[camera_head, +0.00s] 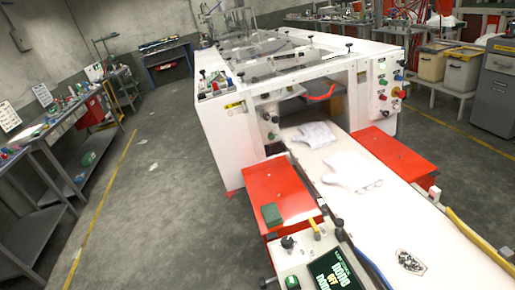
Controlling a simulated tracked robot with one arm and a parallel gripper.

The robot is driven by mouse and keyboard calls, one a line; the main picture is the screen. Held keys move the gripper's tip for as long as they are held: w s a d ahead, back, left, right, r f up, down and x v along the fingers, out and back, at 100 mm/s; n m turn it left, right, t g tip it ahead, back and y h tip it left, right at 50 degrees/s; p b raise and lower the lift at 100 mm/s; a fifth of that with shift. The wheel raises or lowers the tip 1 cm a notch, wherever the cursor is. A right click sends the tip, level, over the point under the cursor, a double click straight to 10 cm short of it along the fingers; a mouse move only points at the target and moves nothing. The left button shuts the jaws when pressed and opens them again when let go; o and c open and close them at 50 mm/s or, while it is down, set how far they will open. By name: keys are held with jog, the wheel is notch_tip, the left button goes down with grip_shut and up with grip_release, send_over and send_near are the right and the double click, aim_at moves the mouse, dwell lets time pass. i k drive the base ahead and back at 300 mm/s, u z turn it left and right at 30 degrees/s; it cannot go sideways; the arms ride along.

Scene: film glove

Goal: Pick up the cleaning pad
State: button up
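A small dark green block, which looks like the cleaning pad (271,214), lies on the red tray (283,187) at the left side of the white machine's conveyor. It is near the tray's front edge, beside a yellow-tipped part of the control box. My gripper does not show in this view, so its opening and its distance from the pad cannot be seen.
The white machine (222,130) fills the middle. White glove-shaped sheets (352,170) and small metal pieces (410,262) lie on its conveyor (375,215). A control box (312,262) stands in front of the tray. Grey benches (38,140) line the left; the floor between (150,190) is mostly clear.

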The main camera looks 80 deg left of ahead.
aim_at(273, 217)
jog(key=u, duration=2.85)
jog(key=k, duration=1.55)
jog(key=z, duration=0.55)
jog(key=i, duration=1.65)
